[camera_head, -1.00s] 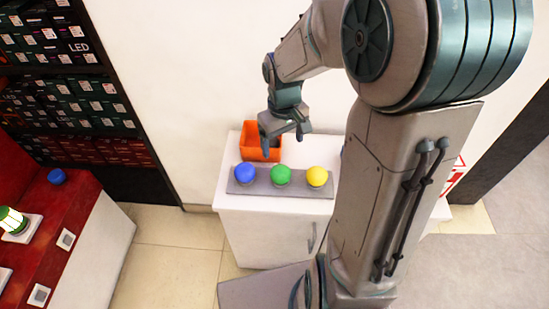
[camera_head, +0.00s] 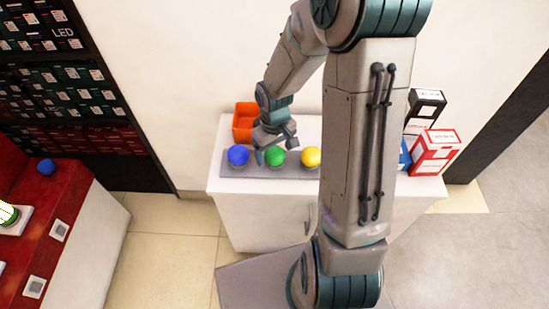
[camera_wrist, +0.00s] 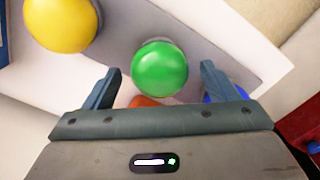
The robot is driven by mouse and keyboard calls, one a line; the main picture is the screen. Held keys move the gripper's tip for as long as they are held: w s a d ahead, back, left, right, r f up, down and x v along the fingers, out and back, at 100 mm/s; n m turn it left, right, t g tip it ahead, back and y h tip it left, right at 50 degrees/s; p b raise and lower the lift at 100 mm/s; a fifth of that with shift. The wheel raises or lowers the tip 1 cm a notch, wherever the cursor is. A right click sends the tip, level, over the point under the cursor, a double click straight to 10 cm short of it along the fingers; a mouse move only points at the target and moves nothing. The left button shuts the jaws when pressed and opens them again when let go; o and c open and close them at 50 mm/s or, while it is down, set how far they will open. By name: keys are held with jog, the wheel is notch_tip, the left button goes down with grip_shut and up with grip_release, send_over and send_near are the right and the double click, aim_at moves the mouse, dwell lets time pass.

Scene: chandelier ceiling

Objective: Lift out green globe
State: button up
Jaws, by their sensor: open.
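The green globe (camera_head: 275,156) sits in the middle of a grey tray (camera_head: 225,170) on a white cabinet, between a blue globe (camera_head: 238,155) and a yellow globe (camera_head: 311,157). My gripper (camera_head: 276,151) is open and empty, right by the green globe. In the wrist view the green globe (camera_wrist: 160,68) shows between and just beyond the two fingertips (camera_wrist: 161,72), with no visible contact. The yellow globe (camera_wrist: 61,22) is at the upper left there, and the blue globe (camera_wrist: 226,92) is partly hidden behind the right finger.
An orange bin (camera_head: 243,127) stands behind the tray at the left. Boxes, one red and white (camera_head: 435,152) and one black and white (camera_head: 425,110), stand at the right of the cabinet (camera_head: 258,211). A red counter (camera_head: 62,210) is at far left.

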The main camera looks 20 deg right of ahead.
notch_tip(320, 180, down, 2)
jog(key=shift+f, duration=0.1)
jog(key=c, duration=1.1)
